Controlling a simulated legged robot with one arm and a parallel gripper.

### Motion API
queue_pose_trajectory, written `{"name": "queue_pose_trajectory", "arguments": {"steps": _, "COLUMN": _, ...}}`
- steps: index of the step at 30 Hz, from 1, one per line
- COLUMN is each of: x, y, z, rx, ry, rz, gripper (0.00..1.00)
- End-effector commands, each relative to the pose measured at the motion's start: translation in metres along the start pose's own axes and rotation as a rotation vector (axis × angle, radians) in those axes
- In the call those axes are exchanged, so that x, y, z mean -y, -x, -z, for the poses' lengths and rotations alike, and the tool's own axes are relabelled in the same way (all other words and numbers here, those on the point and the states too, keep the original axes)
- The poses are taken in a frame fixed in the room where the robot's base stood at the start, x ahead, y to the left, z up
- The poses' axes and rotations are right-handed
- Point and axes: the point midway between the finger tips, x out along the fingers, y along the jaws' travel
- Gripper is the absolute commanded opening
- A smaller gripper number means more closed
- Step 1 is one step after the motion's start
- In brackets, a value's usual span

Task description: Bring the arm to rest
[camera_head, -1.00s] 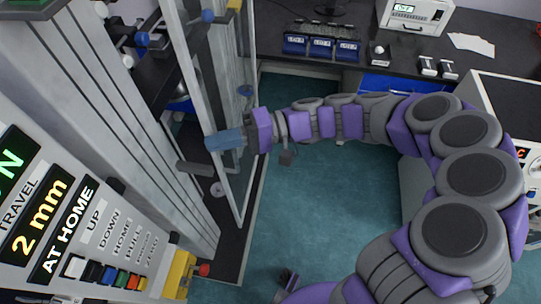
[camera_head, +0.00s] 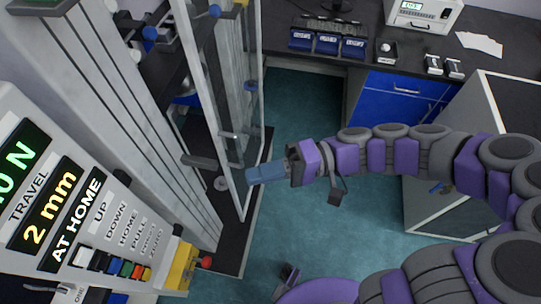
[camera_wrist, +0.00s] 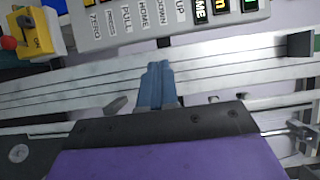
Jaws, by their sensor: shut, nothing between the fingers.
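My gripper (camera_head: 252,175) is at the end of my purple and grey arm, in the middle of the head view. Its blue fingers are together with nothing between them. They point left, close to the clear guard door (camera_head: 236,150) of the testing machine; I cannot tell whether they touch it. In the wrist view the shut blue fingers (camera_wrist: 155,72) point at the machine's grey column (camera_wrist: 215,58). The arm is bent and reaches in from the right over the green floor.
The control panel (camera_head: 62,190) reads 2 mm and AT HOME. A yellow switch box with a red button (camera_head: 206,262) stands beside it. Behind is a dark bench (camera_head: 400,62) with blue bins (camera_head: 327,44). A grey cabinet (camera_head: 440,210) stands right. Green floor (camera_head: 300,115) is open between.

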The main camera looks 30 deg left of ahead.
Motion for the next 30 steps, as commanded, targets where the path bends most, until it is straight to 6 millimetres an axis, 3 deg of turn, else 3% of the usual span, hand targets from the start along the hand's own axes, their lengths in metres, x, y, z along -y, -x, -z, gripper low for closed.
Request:
{"name": "queue_pose_trajectory", "arguments": {"steps": 9, "x": 0.000, "y": 0.000, "z": -0.002, "rx": 0.001, "ry": -0.001, "rz": -0.009, "gripper": 0.00}}
{"name": "queue_pose_trajectory", "arguments": {"steps": 13, "x": -0.001, "y": 0.002, "z": -0.013, "rx": 0.021, "ry": -0.008, "rz": -0.082, "gripper": 0.00}}
{"name": "queue_pose_trajectory", "arguments": {"steps": 20, "x": -0.013, "y": 0.020, "z": -0.059, "rx": 0.046, "ry": -0.079, "rz": -0.395, "gripper": 0.00}}
{"name": "queue_pose_trajectory", "arguments": {"steps": 30, "x": -0.041, "y": 0.088, "z": -0.132, "rx": -0.091, "ry": -0.312, "rz": -0.915, "gripper": 0.00}}
